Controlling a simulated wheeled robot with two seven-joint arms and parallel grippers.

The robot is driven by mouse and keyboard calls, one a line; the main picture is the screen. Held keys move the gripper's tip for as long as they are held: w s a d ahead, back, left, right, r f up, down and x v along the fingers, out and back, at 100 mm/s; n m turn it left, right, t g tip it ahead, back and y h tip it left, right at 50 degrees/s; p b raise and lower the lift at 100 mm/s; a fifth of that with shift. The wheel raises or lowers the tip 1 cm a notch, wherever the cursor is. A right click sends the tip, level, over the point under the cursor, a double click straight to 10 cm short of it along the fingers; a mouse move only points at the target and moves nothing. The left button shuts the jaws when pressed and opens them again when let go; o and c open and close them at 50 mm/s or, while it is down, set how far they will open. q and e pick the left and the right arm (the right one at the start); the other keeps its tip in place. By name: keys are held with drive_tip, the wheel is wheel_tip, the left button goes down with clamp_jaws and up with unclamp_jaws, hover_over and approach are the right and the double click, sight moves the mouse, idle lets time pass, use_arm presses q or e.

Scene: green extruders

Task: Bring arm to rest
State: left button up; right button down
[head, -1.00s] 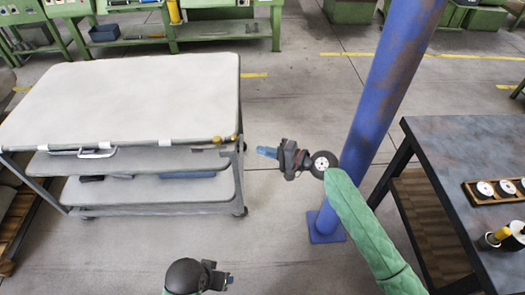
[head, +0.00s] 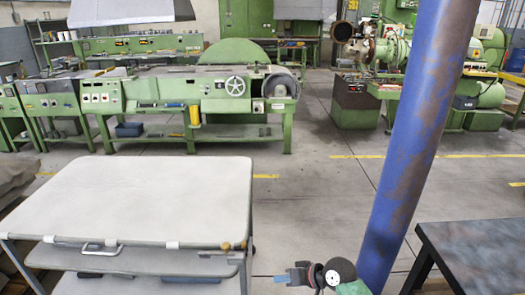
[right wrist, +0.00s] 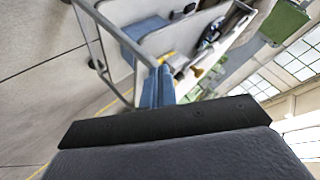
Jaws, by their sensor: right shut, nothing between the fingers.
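My right gripper (head: 285,277) is at the bottom centre of the head view, with blue fingertips pointing left. It is shut and empty, and hangs in the air right of the cart. In the right wrist view the blue fingers (right wrist: 160,86) lie together with nothing between them. A part of my right forearm in its green sleeve shows at the bottom edge of the head view. My left gripper is not in view.
A grey-topped cart (head: 150,195) with lower shelves stands at the left. A blue column (head: 408,150) rises close to my right gripper. A dark table (head: 480,250) is at the lower right. Green machines (head: 200,95) line the back. Floor (head: 315,200) between cart and column is clear.

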drive_tip(key=s+d+n+h, duration=0.1)
drive_tip(key=s+d+h, duration=0.7)
drive_tip(key=s, duration=0.4)
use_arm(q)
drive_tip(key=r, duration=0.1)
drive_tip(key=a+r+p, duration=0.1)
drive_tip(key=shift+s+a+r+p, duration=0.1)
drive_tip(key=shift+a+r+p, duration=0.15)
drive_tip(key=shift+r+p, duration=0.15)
use_arm(e)
drive_tip(key=s+f+g, duration=0.1)
drive_tip(key=s+f, duration=0.3)
drive_tip(key=s, duration=0.5)
drive_tip(key=s+f+m+g, duration=0.1)
drive_tip(key=s+f, duration=0.3)
drive_tip(key=s, duration=0.6)
drive_tip(key=shift+s+m+g, duration=0.2)
drive_tip(key=shift+m+g, duration=0.1)
drive_tip(key=shift+a, duration=0.1)
